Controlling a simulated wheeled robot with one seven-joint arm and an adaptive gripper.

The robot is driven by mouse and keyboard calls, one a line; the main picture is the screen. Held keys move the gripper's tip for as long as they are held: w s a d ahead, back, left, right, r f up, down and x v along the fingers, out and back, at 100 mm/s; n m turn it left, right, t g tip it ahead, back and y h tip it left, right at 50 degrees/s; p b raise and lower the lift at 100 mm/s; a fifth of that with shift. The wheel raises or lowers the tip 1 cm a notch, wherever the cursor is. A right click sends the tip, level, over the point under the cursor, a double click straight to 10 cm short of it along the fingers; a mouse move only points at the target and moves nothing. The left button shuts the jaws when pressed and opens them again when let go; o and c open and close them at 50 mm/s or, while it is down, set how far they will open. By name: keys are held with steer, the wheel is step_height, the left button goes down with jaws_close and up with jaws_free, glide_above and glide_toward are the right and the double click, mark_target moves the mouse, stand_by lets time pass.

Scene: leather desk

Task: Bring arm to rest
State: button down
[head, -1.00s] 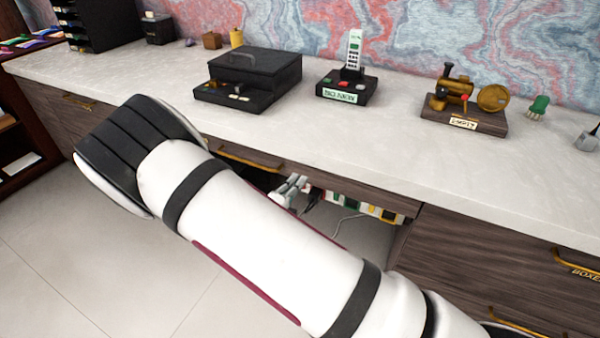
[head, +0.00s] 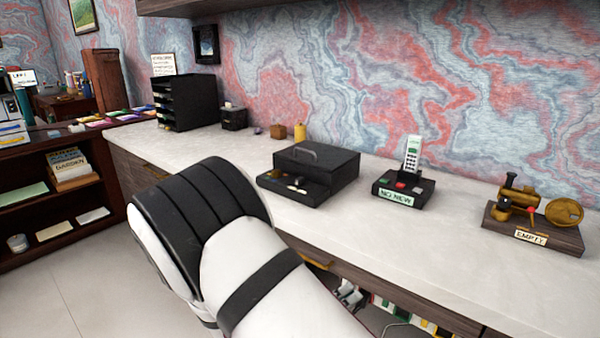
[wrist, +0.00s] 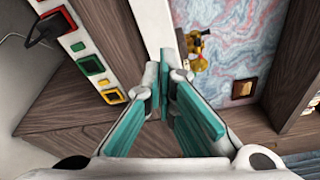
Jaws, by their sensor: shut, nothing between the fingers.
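My gripper (wrist: 166,82) shows in the wrist view with its teal-padded fingers closed together and nothing between them. In the head view a small part of it (head: 349,294) shows below the counter's front edge, mostly hidden behind my arm. My white and black arm (head: 228,245) is bent across the lower middle of the head view, in front of the counter. In the wrist view the fingers are near the counter's pale edge and beside a power strip (wrist: 93,66) with coloured sockets.
On the pale counter (head: 245,148) stand a black box (head: 318,170), a phone on its base (head: 404,189) and a brass engine on a wooden stand (head: 537,232). A black plug (wrist: 50,27) sits in the strip. A dark shelf (head: 70,210) stands left; floor is clear before it.

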steer(key=s+d+r+m+g+y, duration=0.3)
steer(key=s+d+r+m+g, duration=1.1)
steer(key=m, duration=0.8)
steer(key=s+a+r+m+t+y, duration=0.25)
steer(key=s+m+y, duration=0.25)
steer(key=s+m, duration=0.45)
steer(key=s+a+r+m+t+y, duration=0.1)
steer(key=s+a+r+m+y, duration=0.3)
steer(key=s+m, duration=0.55)
step_height(320, 180, up, 20)
steer(key=t+y+p, duration=0.1)
steer(key=t+p, duration=0.2)
steer(key=p, duration=1.5)
steer(key=shift+d+f+t+y, duration=0.25)
steer(key=shift+d+t+y, duration=0.05)
steer(key=shift+d+t, duration=0.1)
steer(key=shift+w, duration=0.15)
